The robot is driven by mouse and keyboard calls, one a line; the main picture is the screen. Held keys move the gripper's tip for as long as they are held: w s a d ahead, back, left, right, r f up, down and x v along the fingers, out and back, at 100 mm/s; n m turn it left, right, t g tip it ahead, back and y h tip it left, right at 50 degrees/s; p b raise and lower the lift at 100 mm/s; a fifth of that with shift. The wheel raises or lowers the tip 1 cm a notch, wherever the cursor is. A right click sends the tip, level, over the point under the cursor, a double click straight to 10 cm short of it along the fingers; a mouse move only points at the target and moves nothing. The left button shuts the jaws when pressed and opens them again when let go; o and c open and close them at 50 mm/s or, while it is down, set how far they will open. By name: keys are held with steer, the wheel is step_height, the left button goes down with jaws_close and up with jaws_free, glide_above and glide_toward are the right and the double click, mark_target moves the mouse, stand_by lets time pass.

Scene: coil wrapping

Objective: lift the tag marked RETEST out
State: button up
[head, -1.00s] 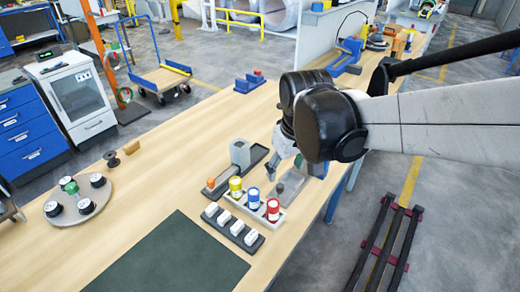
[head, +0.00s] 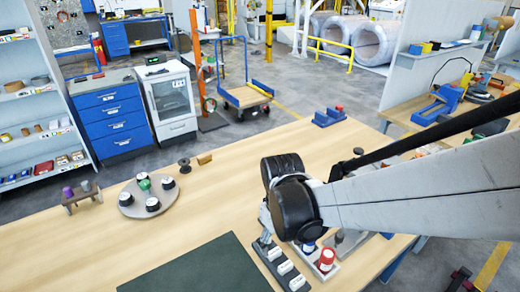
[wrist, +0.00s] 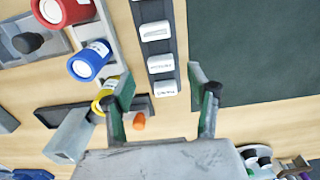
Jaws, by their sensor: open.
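A dark narrow rack (head: 266,258) holds a row of white tags; in the head view these include a far tag (head: 275,254) and a near tag (head: 297,283). In the wrist view the tags have small dark print, too small to read surely, so I cannot tell which is RETEST. My gripper (wrist: 160,80) is open and empty, pointing down over the far end of the rack. In the wrist view the end tag (wrist: 165,88) shows between its fingers, with another tag (wrist: 160,64) beside it. My arm hides part of the rack in the head view.
A light tray beside the rack holds a red jar (wrist: 63,10), a blue jar (wrist: 90,62) and a yellow jar (wrist: 104,100), close to one finger. A dark green mat (wrist: 255,50) lies on the other side. A round turntable (head: 147,195) stands to the left on the table.

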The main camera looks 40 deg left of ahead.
mark_target(275, 253)
step_height(275, 253, down, 6)
steer(key=b, duration=0.3)
steer(key=shift+s+a, duration=0.1)
steer(key=shift+a, duration=0.05)
steer(key=c, duration=1)
